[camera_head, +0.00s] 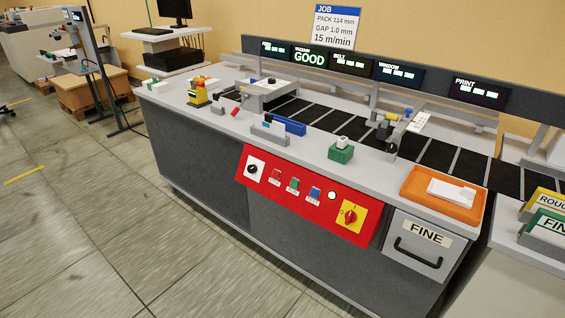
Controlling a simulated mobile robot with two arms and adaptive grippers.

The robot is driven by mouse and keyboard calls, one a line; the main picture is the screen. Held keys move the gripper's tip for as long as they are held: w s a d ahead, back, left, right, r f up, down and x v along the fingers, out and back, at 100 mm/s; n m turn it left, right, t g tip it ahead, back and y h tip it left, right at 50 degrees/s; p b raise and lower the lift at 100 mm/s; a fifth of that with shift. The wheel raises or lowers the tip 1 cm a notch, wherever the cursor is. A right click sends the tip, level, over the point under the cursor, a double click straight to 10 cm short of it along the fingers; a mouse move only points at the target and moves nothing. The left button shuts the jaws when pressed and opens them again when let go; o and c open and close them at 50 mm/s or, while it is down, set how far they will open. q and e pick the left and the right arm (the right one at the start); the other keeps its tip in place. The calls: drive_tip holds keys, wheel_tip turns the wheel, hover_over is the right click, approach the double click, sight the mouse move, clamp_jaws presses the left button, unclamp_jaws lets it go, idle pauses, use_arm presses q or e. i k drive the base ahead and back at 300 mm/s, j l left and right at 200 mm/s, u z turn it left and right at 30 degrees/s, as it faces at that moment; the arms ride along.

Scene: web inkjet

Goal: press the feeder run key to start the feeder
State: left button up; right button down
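A red control panel (303,205) is on the front of the grey machine. From left to right it carries a black knob (253,169) on a white plate, a red key (276,175), a green key (294,184), a blue key (315,193), a small round pale lamp (332,196) and a red rotary switch (350,215) on a yellow plate. The small labels under the keys are too small to read, so I cannot tell which is the feeder run key. Neither of my grippers is in view.
The machine top holds a green block (341,153), an orange tray (442,200) and a yellow-and-black device (198,93). A display bar (354,63) runs behind, with one screen reading GOOD. A FINE drawer (424,238) is right of the panel. The floor in front is clear.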

sight(294, 182)
drive_tip(key=i+j+z, duration=0.2)
drive_tip(key=i+j, duration=0.85)
drive_tip(key=j, duration=0.1)
